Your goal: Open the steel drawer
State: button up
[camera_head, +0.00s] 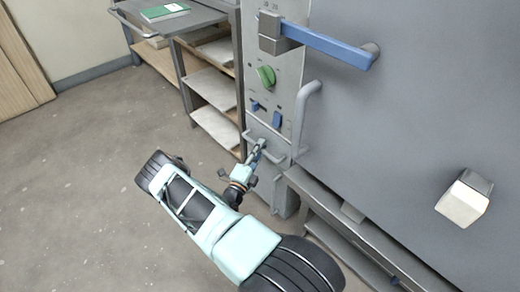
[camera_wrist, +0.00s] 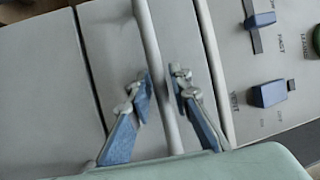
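The steel drawer (camera_head: 270,132) is a small grey front low on the panel, below the blue switches. Its bar handle (camera_head: 277,157) stands out from it. In the wrist view the handle (camera_wrist: 152,45) runs from top to bottom across the grey drawer front (camera_wrist: 108,50). My gripper (camera_head: 260,147) is at the handle. In the wrist view the blue-padded fingers (camera_wrist: 162,92) are apart, one on each side of the bar. A narrow gap seems to show by the left finger; contact on the right side is unclear. The drawer looks flush with the panel.
Above the drawer are blue switches (camera_head: 277,118) and a green knob (camera_head: 266,76). A curved grey handle (camera_head: 303,115) and a large grey door (camera_head: 430,110) are to the right. Shelves (camera_head: 212,87) stand at left. The floor (camera_head: 90,190) is clear.

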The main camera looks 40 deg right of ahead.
jog(key=shift+c, duration=0.4)
grip_shut()
